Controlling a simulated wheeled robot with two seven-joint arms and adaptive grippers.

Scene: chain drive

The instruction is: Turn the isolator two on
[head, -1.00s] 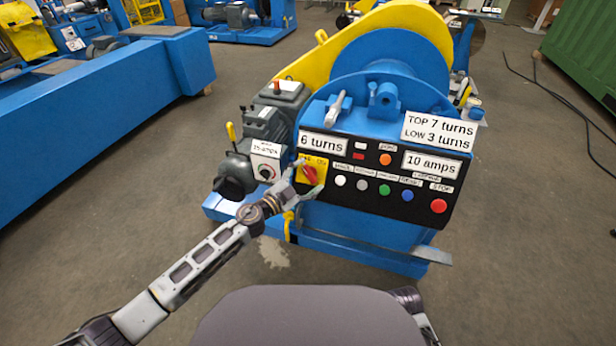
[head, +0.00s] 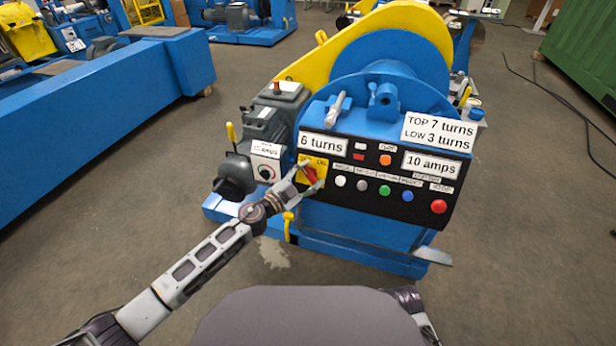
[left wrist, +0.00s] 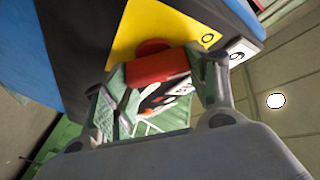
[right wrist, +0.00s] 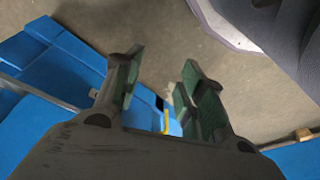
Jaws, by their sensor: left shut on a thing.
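A red isolator knob (head: 310,175) sits on a yellow plate (head: 319,163) at the left end of the black control panel. The letters ON show at the plate's upper right. My left gripper (head: 308,178) is at the knob with one finger on each side. In the left wrist view the red handle (left wrist: 157,66) lies between the two green-padded fingers (left wrist: 162,77), in front of the yellow plate (left wrist: 160,25). My left gripper is shut on it. My right gripper (right wrist: 165,88) is open and empty in the right wrist view, over floor and blue metal.
White, grey, green, blue and red buttons (head: 438,206) line the black panel (head: 345,205) right of the knob. A white box (head: 266,163) with a small dial stands close on the left. A blue drum machine (head: 392,80) rises behind. Floor in front is clear.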

